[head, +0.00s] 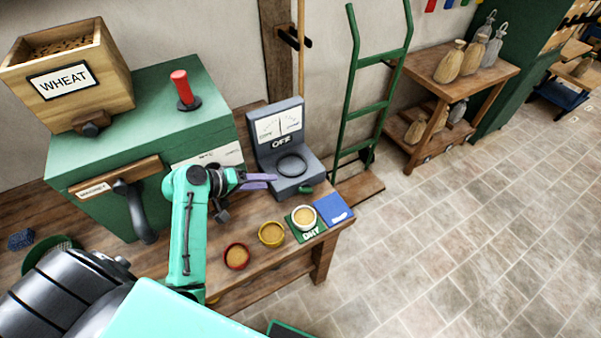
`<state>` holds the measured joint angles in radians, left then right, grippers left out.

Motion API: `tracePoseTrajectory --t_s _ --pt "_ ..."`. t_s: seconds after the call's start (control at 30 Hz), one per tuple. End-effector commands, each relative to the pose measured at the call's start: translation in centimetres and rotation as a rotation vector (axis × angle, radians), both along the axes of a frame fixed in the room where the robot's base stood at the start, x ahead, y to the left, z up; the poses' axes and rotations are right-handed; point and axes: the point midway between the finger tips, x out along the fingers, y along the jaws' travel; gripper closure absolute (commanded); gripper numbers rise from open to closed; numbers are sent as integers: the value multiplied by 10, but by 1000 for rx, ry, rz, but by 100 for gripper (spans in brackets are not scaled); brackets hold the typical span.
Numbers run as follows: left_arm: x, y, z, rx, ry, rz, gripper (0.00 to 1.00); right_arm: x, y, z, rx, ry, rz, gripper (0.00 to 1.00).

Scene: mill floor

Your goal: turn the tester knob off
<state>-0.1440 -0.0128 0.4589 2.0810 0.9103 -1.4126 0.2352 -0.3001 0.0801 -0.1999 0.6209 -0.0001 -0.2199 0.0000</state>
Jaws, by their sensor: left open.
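The grey tester (279,135) stands at the right end of the wooden bench. It has a dial face with a needle and the word OFF below it, and a dark round ring on its lower part. A small green part that looks like the knob (306,189) sits at its front edge; which way it points is too small to tell. My left gripper (274,181) is open, its purple fingers just left of the tester's lower front, apart from the green part. Whether the fingers touch the tester housing I cannot tell. My right gripper is out of view.
The green mill (150,90) with a wheat hopper (68,62) and red-topped lever stands left of the tester. Red (237,257), yellow (271,234) and white (304,218) cups stand in front, the white one on a green DRY mat. A blue mat (334,209) lies at right.

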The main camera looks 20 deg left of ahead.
Motion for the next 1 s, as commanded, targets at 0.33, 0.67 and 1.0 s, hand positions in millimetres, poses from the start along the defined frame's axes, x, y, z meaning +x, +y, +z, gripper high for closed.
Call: tracePoseTrajectory --t_s 0.33,0.67,1.0 --pt "-8 -21 -31 -214 203 160 52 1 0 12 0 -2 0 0" --pt "48 -67 -81 -212 199 156 52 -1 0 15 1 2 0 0" --pt "66 -81 -98 -208 197 159 52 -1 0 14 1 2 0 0"
